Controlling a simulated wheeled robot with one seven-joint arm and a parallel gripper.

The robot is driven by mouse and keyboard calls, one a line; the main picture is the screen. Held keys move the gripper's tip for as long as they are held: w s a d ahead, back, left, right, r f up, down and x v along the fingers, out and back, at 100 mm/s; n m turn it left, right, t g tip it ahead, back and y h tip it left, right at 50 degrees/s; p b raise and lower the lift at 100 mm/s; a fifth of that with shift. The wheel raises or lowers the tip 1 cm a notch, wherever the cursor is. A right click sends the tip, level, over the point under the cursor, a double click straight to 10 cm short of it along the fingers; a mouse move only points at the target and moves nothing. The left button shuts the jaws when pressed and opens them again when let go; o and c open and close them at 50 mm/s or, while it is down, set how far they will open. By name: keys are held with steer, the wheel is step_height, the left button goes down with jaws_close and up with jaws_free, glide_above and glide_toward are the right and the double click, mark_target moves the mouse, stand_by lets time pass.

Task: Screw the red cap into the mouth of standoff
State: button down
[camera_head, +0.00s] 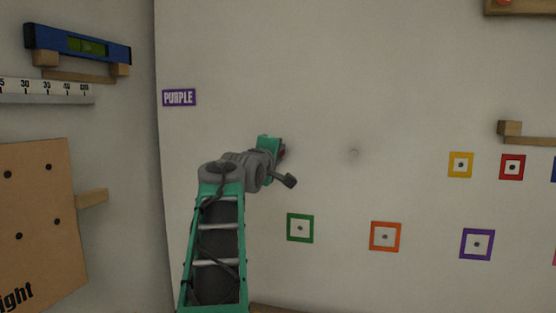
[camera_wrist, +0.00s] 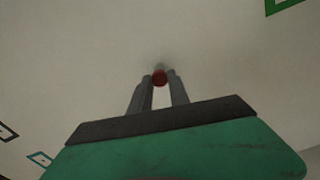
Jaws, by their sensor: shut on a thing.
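My gripper (camera_wrist: 159,77) is shut on the small red cap (camera_wrist: 159,79), which sits between the two grey fingertips in the wrist view. A sliver of red also shows at the end of my gripper (camera_head: 280,152) in the head view. The cap is close to the pale wall. A small grey shape just beyond the cap in the wrist view could be a standoff or a shadow; I cannot tell which, nor whether the cap touches it. In the head view a small pale round standoff-like knob (camera_head: 353,153) sits on the wall, right of my gripper.
Coloured square frames with dark centres, such as green (camera_head: 300,228), orange (camera_head: 385,236) and purple (camera_head: 477,244), are on the wall below right. A wooden ledge (camera_head: 525,138) juts out at right. A blue level (camera_head: 78,45) and pegboard (camera_head: 45,225) are at left.

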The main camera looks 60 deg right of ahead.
steer(key=m+b, duration=0.3)
steer(key=m, duration=0.7)
steer(key=shift+d, duration=0.1)
steer(key=c, duration=1.5)
jaws_free()
